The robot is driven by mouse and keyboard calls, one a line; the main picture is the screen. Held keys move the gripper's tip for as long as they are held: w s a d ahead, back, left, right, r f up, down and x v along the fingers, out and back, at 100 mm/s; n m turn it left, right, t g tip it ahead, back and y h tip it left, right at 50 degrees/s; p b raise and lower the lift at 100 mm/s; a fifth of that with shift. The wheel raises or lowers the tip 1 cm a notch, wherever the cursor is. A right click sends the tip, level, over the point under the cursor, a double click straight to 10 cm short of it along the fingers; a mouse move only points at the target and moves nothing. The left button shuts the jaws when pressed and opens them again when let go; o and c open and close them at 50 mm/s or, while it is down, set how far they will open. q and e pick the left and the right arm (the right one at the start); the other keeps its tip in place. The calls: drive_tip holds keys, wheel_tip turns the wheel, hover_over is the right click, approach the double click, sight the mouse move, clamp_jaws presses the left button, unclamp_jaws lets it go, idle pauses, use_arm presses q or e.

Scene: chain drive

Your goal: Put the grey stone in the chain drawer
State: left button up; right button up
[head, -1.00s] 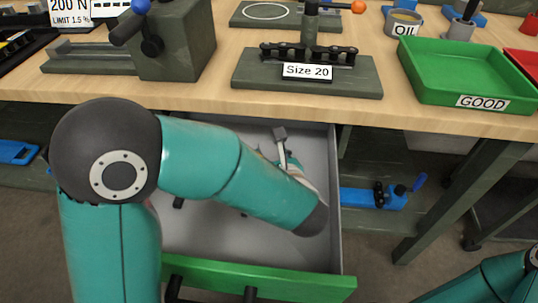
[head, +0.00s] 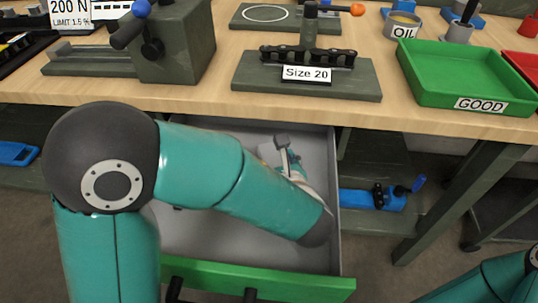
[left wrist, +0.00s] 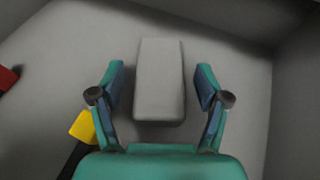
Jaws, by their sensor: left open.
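The grey stone (left wrist: 160,85) is a pale, oblong block on the drawer floor in the left wrist view. My left gripper (left wrist: 161,70) is open, with one finger on each side of the stone and a gap at both sides. In the head view my left arm reaches down into the open drawer (head: 300,287), which has a green front and a grey inside. The arm hides much of the drawer, and I cannot make out the stone clearly there. My right gripper is not in view; only part of my right arm shows at the lower right.
In the left wrist view a red item (left wrist: 8,78) and a yellow and black item (left wrist: 82,128) lie at the left. The workbench (head: 200,100) overhangs the drawer's back. On it are a "Size 20" chain stand (head: 330,85) and a green GOOD tray (head: 450,75).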

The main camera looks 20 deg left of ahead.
use_arm(q)
drive_tip(key=p+v, duration=0.2)
drive_tip(key=v, duration=0.8)
